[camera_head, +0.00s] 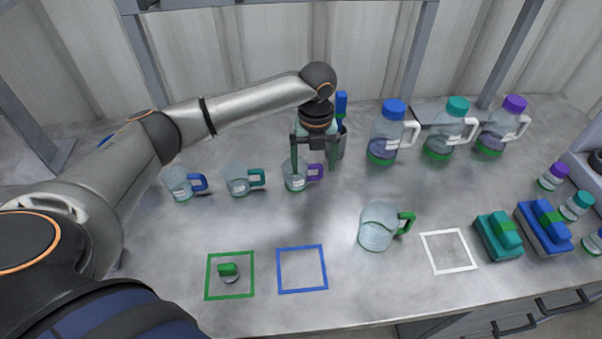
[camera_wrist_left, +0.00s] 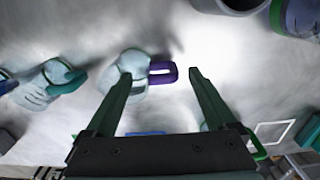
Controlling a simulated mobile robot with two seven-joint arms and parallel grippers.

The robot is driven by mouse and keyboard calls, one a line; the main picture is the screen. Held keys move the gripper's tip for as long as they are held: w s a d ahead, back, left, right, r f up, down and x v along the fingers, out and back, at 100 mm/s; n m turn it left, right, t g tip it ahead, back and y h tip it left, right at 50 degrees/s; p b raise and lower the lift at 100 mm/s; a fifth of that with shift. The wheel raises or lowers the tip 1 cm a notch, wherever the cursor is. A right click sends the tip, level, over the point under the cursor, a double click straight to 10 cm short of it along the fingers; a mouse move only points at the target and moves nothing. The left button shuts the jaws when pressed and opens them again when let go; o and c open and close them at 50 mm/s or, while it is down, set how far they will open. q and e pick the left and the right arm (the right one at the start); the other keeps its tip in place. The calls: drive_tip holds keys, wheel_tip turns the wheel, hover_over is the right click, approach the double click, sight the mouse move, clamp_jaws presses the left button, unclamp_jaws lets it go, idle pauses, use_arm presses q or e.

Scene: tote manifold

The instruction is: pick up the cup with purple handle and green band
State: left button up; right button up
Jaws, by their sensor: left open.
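The cup with the purple handle (camera_head: 294,179) stands upright on the table. It is clear, with a green band low on its body and its handle pointing right. My left gripper (camera_head: 313,169) is open and points down above this cup. In the left wrist view, the purple handle (camera_wrist_left: 163,73) shows between the two open fingers (camera_wrist_left: 159,76). The clear cup body (camera_wrist_left: 131,68) is at the left finger's tip, partly covered by it. I cannot tell whether the finger touches the cup. My right gripper is not in view.
A teal-handled cup (camera_head: 238,180) and a blue-handled cup (camera_head: 180,185) stand to the left. A green-handled pitcher (camera_head: 376,228) stands at front right. Behind the gripper is a grey container (camera_head: 340,143); bottles (camera_head: 386,135) stand at back right. The blue square (camera_head: 302,291) is empty.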

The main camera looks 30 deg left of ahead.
sight(314, 165)
use_arm(q)
drive_tip(key=shift+w+f, duration=0.1)
drive_tip(key=shift+f, duration=1.45)
drive_tip(key=shift+c, duration=0.2)
clamp_jaws()
